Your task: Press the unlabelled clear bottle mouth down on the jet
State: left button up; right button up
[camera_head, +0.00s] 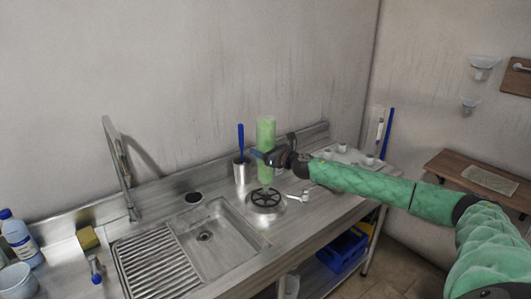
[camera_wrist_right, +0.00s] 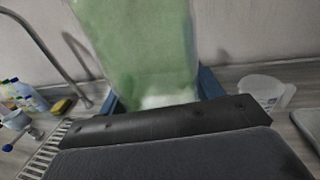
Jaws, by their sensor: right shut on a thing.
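The clear bottle (camera_head: 266,132) has a green tint and shows no label. It is held upright in line, its wide end up and its narrow end down. My right gripper (camera_head: 264,157) is shut around it, and in the right wrist view the bottle (camera_wrist_right: 145,45) fills the upper middle between the blue fingers (camera_wrist_right: 160,98). The round black spoked rinser (camera_head: 266,200) with the jet sits in the counter directly below the bottle. The narrow end is at or just above the rinser's middle; I cannot tell whether it touches. My left gripper is out of view.
A metal cup (camera_head: 242,172) with a blue-handled brush stands just left of the bottle. The sink (camera_head: 220,240) and tall tap (camera_head: 117,155) are further left. A clear jug (camera_wrist_right: 265,95) shows in the right wrist view. A yellow sponge (camera_head: 88,238) lies at far left.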

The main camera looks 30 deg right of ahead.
jog(key=shift+f+b, duration=1.5)
jog(key=shift+f, duration=0.45)
dwell(0.4)
jog(key=shift+r, duration=0.2)
dwell(1.0)
jog(key=shift+r+p, duration=2.15)
jog(key=shift+p, duration=0.05)
notch_tip(320, 180, up, 5)
jog(key=p, duration=0.4)
jog(key=shift+p, duration=0.35)
dwell(0.3)
